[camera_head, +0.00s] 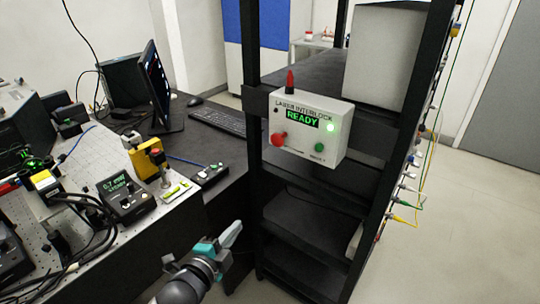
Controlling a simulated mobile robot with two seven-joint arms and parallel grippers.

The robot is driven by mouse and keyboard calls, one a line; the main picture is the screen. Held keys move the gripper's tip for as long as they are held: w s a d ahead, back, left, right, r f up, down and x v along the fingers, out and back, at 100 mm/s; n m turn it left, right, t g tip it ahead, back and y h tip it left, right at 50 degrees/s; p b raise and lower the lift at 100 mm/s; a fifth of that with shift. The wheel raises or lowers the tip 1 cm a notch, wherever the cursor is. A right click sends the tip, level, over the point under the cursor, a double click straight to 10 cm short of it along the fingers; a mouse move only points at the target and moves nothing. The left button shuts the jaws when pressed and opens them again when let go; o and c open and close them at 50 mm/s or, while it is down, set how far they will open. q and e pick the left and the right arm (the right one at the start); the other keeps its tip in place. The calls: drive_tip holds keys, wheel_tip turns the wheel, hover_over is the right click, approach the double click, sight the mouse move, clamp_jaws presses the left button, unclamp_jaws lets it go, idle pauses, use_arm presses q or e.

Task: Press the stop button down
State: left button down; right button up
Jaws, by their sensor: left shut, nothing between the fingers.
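A white box labelled "LASER INTERLOCK" (334,148) is mounted on the front of a black rack. Its green display (302,119) reads "READY". A red button (278,139), which looks like the stop button, sticks out at the box's lower left. A green button (319,147) sits to its right. My left gripper (235,230) is shut and empty, below and to the left of the box. It points up and right, clear of the red button. My right gripper is not in view.
The black rack (252,45) with open shelves (305,225) holds the box. An optical bench (85,150) with instruments and cables is at the left. A desk with keyboard (220,121) and monitor (155,85) stands behind. Coloured cables hang on the rack's right side.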

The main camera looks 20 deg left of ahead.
sight(277, 141)
use_arm(q)
wheel_tip(277, 141, up, 14)
drive_tip(key=d+m+t+h+p, duration=0.1)
drive_tip(key=d+m+t+p, duration=0.1)
drive_tip(key=m, duration=0.2)
drive_tip(key=shift+w+r+t+h, duration=0.15)
drive_tip(key=shift+w+t+h, duration=0.25)
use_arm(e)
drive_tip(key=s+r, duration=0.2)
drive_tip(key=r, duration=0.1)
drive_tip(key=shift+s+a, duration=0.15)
use_arm(q)
drive_tip(key=shift+w, duration=0.1)
drive_tip(key=w, duration=0.4)
drive_tip(key=w+d, duration=0.1)
drive_tip(key=w, duration=0.4)
drive_tip(key=w+d, duration=0.1)
drive_tip(key=w, duration=0.3)
drive_tip(key=shift+w+d+r, duration=0.15)
drive_tip(key=shift+w+d, duration=0.1)
drive_tip(key=shift+w, duration=0.05)
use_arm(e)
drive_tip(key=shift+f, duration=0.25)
